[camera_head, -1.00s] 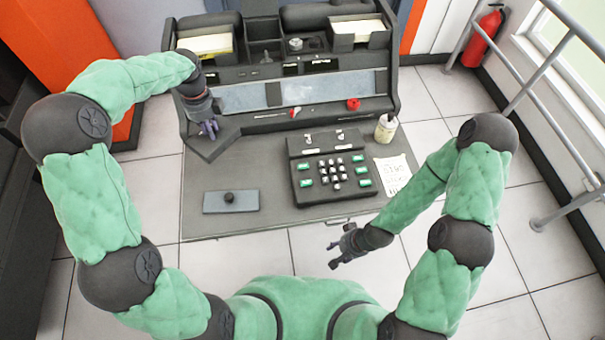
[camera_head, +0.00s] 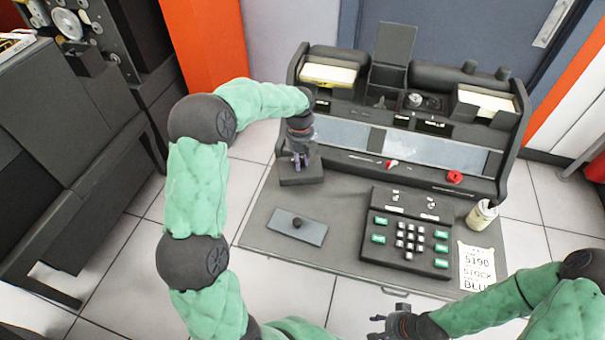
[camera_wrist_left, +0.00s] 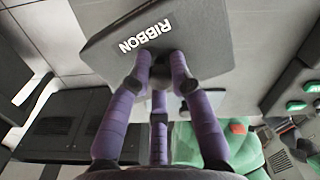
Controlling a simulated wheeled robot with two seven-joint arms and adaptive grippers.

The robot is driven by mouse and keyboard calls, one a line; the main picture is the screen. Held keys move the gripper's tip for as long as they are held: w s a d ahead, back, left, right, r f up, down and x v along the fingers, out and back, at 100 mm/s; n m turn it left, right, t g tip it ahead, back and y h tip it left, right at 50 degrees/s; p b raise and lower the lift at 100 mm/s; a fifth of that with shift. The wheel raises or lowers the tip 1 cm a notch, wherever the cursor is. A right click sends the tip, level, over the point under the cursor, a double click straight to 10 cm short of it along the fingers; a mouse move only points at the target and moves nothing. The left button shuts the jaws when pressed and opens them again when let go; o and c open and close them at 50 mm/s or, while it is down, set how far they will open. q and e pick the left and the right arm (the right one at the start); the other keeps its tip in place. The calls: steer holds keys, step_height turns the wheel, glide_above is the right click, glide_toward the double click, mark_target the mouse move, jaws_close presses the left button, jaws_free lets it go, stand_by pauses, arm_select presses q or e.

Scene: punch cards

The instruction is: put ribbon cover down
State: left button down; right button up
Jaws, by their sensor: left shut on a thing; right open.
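The ribbon cover is a dark flat square plate (camera_head: 303,174) at the back left corner of the desk, in front of the console's left end. In the left wrist view the cover (camera_wrist_left: 205,30) fills the top middle, with white "RIBBON" lettering. My left gripper (camera_head: 300,162) points down at it, and its purple fingers (camera_wrist_left: 160,70) are closed together at a small part hidden between them. I cannot tell whether the cover touches the desk. My right gripper (camera_head: 378,328) is open and empty at the bottom, in front of the desk's front edge.
A blue-grey plate with a black knob (camera_head: 312,234) lies on the desk (camera_head: 262,215). A keypad with green keys (camera_head: 378,238), a bottle (camera_head: 482,214) and a paper note (camera_head: 476,266) are to the right. The console (camera_head: 345,133) stands behind. A dark machine (camera_head: 60,150) is at left.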

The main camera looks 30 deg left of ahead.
arm_select(q)
step_height(320, 180, down, 5)
steer(key=shift+r+b, duration=0.1)
steer(key=shift+b, duration=1)
steer(key=c, duration=1.1)
jaws_free()
step_height(320, 180, up, 12)
steer(key=p, duration=0.5)
steer(key=shift+p, duration=0.3)
